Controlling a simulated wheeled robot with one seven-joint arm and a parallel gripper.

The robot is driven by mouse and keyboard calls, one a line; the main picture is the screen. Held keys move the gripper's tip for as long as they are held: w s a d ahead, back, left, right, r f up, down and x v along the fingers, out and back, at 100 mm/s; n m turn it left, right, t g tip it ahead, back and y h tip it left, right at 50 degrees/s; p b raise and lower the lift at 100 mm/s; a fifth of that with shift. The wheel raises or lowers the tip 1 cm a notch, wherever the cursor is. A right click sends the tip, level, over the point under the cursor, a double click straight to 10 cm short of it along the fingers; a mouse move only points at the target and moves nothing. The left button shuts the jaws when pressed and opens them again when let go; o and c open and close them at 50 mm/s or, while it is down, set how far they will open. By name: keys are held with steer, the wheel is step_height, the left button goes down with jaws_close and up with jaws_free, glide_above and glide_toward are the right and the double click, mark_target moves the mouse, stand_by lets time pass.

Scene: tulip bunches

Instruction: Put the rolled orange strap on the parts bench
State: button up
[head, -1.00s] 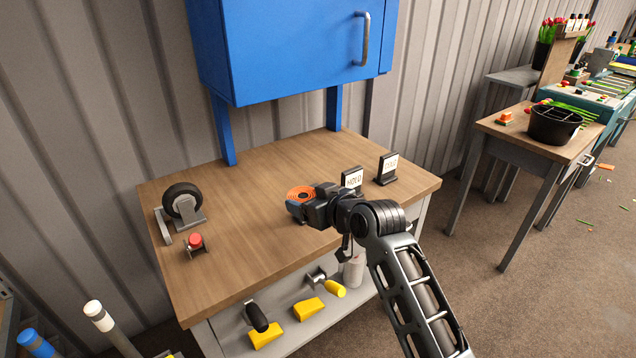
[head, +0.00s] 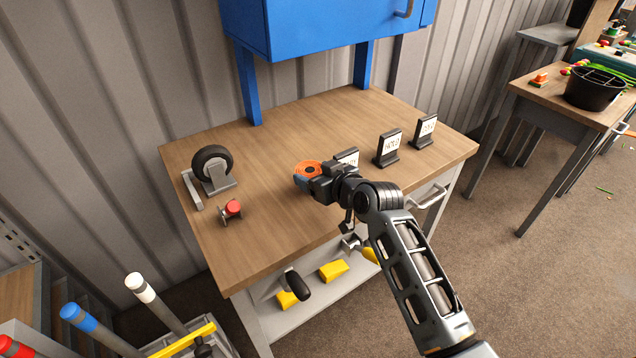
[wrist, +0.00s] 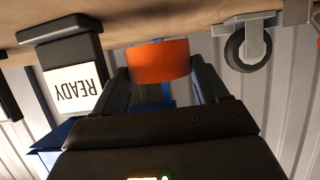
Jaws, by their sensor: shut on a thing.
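The rolled orange strap (head: 308,169) is a flat orange coil with a dark centre. My gripper (head: 309,178) is shut on it, over the middle of the wooden-topped parts bench (head: 270,150). In the wrist view the orange roll (wrist: 158,61) sits between the two fingers (wrist: 160,84), with the bench top close by it. I cannot tell whether the strap touches the wood. My gripper partly hides a sign behind it.
Signs HOLD (head: 389,148) and another (head: 424,131) stand on the right of the bench; a READY sign (wrist: 75,88) shows in the wrist view.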

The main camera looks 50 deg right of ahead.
steer(key=shift+f, duration=1.6)
steer(key=shift+f, duration=0.15)
steer(key=o, duration=0.8)
steer(key=shift+o, duration=0.2)
steer(key=shift+r, duration=0.25)
steer(key=b+v, duration=0.1)
steer(key=v, duration=1.1)
